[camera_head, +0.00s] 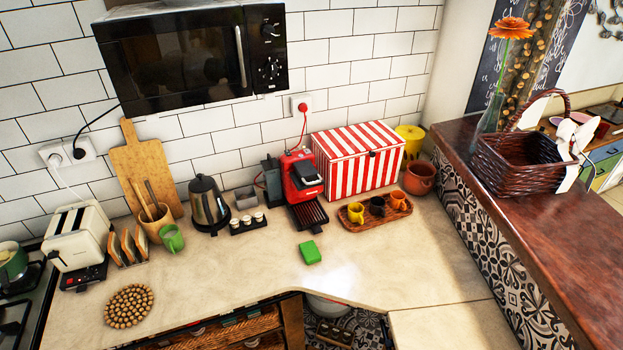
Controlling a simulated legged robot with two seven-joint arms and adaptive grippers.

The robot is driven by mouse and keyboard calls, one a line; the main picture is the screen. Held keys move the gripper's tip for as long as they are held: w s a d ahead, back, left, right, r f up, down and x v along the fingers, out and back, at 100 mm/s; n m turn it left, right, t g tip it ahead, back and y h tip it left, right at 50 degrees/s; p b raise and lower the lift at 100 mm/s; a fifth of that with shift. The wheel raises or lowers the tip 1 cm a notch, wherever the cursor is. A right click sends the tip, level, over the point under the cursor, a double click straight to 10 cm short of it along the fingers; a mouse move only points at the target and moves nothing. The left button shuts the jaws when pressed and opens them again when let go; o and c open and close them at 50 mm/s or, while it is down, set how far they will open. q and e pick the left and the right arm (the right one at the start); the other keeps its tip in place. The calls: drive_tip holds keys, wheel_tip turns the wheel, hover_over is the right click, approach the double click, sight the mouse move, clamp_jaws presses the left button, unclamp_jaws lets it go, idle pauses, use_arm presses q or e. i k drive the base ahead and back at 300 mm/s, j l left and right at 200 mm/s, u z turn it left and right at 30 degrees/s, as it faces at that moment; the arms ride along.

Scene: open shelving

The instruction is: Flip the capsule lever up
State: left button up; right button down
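A red capsule coffee machine (301,177) stands on the counter against the tiled wall, left of the striped box. Its dark top part, which looks like the capsule lever (306,172), sits at the upper front of the machine. It is too small to tell the lever's exact angle. A black drip tray (308,214) extends at the machine's front. Neither of my grippers is in view.
A green block (309,252) lies on the counter (240,270) in front of the machine. A wooden tray (358,222) with cups is at right, beside a red-white striped box (357,160). A kettle (209,203) and capsule holder (247,226) stand at left.

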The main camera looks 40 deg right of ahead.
sight(306, 173)
drive_tip(key=i+j, duration=0.15)
drive_tip(key=i, duration=0.25)
drive_tip(key=i+j, duration=0.15)
drive_tip(key=i, duration=0.3)
drive_tip(key=z, duration=2.45)
